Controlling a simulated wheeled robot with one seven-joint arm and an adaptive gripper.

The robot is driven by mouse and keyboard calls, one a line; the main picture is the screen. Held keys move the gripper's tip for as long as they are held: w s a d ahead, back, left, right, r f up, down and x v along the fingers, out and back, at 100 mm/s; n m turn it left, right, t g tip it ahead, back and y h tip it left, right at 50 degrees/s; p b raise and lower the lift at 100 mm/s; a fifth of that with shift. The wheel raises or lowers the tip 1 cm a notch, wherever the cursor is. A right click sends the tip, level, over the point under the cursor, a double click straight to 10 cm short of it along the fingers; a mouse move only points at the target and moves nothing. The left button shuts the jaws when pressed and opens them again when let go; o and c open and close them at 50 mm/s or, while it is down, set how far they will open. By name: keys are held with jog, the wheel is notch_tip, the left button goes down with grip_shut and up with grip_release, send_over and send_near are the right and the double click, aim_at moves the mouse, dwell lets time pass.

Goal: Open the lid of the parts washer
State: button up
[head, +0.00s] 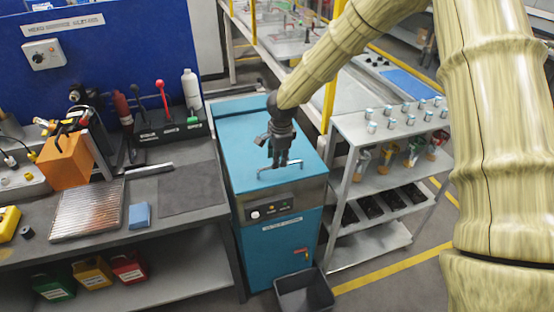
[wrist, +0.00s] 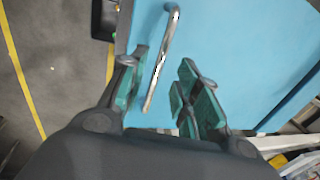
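The parts washer (head: 268,225) is a teal cabinet between the workbench and a shelf rack. Its flat teal lid (head: 240,140) is down. A metal bar handle (head: 281,172) is fixed near the lid's front edge. My gripper (head: 279,160) is over the lid, close behind the handle, pointing down. The handle (wrist: 164,60) runs ahead of and between the fingertips there, over the teal lid (wrist: 240,50). I cannot tell whether a finger touches the handle.
A grey workbench (head: 200,190) with tools stands to the left. A shelf rack (head: 345,180) with small cylinders is close on the right. A dark bin (head: 304,292) stands on the floor in front of the washer. My arm passes over the rack.

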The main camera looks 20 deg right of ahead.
jog(key=shift+w+f+p, duration=0.25)
jog(key=shift+f+p, duration=0.05)
jog(key=shift+f, duration=1)
grip_shut()
